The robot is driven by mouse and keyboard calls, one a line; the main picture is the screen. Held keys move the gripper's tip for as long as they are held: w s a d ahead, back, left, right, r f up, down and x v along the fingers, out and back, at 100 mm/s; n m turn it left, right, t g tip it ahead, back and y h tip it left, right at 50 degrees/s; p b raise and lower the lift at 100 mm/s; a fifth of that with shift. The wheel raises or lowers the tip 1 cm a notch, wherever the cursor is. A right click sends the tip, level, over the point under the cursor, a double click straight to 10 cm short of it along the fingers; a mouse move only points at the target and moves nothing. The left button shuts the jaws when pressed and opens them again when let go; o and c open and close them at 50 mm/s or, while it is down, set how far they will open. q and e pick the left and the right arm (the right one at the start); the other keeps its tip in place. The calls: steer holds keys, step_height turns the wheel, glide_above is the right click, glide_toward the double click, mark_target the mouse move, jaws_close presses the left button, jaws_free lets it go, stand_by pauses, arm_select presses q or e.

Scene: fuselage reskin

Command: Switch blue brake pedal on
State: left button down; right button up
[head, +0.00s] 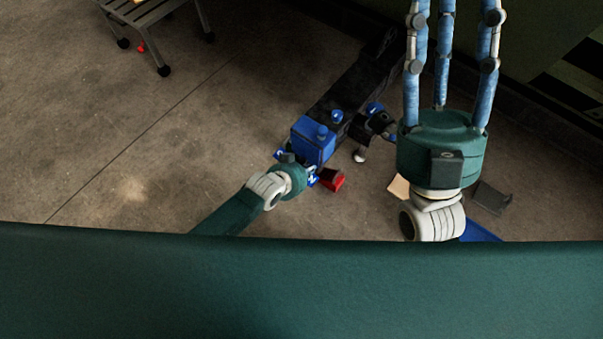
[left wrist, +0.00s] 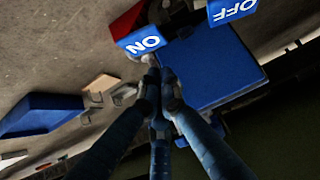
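The blue ON pedal (left wrist: 143,42), with white lettering, shows upside down in the left wrist view. A blue OFF pedal (left wrist: 231,10) is to its right, with a blue box (left wrist: 205,65) below them. In the head view the blue box (head: 313,140) stands on the floor unit. My left gripper (head: 303,178) is beside the box, its fingers mostly hidden. In the left wrist view the left fingers (left wrist: 158,73) converge, tips together, just below the ON pedal; I cannot tell if they touch. My right gripper (head: 447,22) points up, empty, its fingers apart and tips cut off.
A red pedal (head: 332,180) sits just right of the left gripper. The long dark base (head: 355,85) runs back from the blue box. A grey slatted stand (head: 150,12) is at the top left.

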arm_select(q)
steer(key=shift+s+d+r+p, duration=0.1)
steer(key=shift+r+p, duration=0.65)
steer(key=shift+r, duration=0.05)
arm_select(e)
steer(key=w+f+g+h+p, duration=0.25)
steer(key=w+f+g, duration=0.7)
steer(key=f, duration=0.55)
arm_select(q)
steer(key=s+d+p+v, duration=0.1)
steer(key=p+v, duration=0.1)
steer(key=v, duration=0.7)
steer(key=shift+s+p, duration=0.25)
steer(key=shift+p, duration=0.15)
arm_select(e)
steer(key=s+d+f+g+h, duration=0.1)
steer(key=s+f+g+h, duration=0.1)
steer(key=f, duration=0.7)
steer(key=s+d+f+g+h, duration=0.2)
steer(key=s+f+g, duration=0.2)
steer(key=f+g, duration=0.3)
step_height(320, 180, down, 2)
steer(key=shift+s+d+f+m, duration=0.15)
steer(key=shift+d+f+m, duration=0.05)
steer(key=shift+d+m, duration=0.1)
arm_select(q)
steer(key=shift+a+r, duration=0.15)
